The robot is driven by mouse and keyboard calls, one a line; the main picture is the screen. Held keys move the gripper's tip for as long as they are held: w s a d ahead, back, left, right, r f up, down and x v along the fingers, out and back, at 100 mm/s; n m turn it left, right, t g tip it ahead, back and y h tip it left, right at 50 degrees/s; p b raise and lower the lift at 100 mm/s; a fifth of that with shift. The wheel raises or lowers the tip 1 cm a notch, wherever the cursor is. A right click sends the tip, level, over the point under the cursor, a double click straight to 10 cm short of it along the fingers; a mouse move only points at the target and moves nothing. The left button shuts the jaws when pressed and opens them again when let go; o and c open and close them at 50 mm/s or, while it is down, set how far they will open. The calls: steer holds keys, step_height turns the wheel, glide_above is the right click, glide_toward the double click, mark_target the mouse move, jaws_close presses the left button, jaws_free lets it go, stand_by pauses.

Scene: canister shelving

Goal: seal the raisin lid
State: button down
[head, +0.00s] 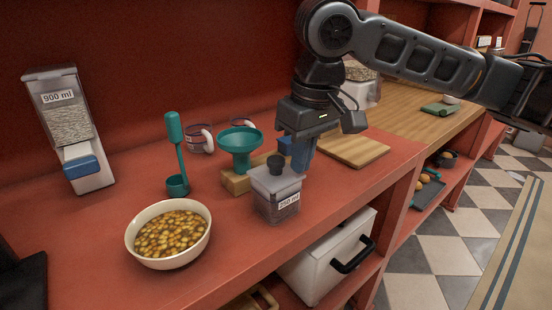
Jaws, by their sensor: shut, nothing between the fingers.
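A small clear canister (277,205) with a white label and dark contents stands on the red counter; it looks like the raisin one. Its pale lid (284,177) lies on top, with a dark round knob (275,163) standing up from it. Whether the lid is pressed down flush cannot be told. My gripper (303,172) points down at the lid's back right corner, right of the knob. Its fingers are shut and empty. Whether they touch the lid is unclear.
A bowl of beans or similar food (168,233) stands front left. A teal scoop (176,155), a teal funnel (240,145) on a wooden block and mugs (200,139) stand behind. A dispenser (72,130) is far left. A wooden board (345,150) lies right.

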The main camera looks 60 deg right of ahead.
step_height(320, 180, up, 8)
steer(key=p, duration=0.7)
steer(key=c, duration=1.8)
jaws_free()
steer(key=shift+r, duration=0.1)
step_height(320, 180, up, 6)
steer(key=f+n+y+p, duration=0.1)
steer(key=n+p, duration=0.4)
steer(key=n, duration=0.4)
glide_above(276, 159)
steer(key=s+d, duration=0.1)
steer(key=s, duration=0.1)
steer(key=f+b, duration=0.2)
steer(key=f, duration=0.1)
steer(key=w+f+b, duration=0.1)
steer(key=f+b, duration=0.5)
steer(key=shift+w+a+f, duration=0.15)
steer(key=shift+a+f, duration=0.05)
steer(key=shift+a, duration=0.15)
jaws_close()
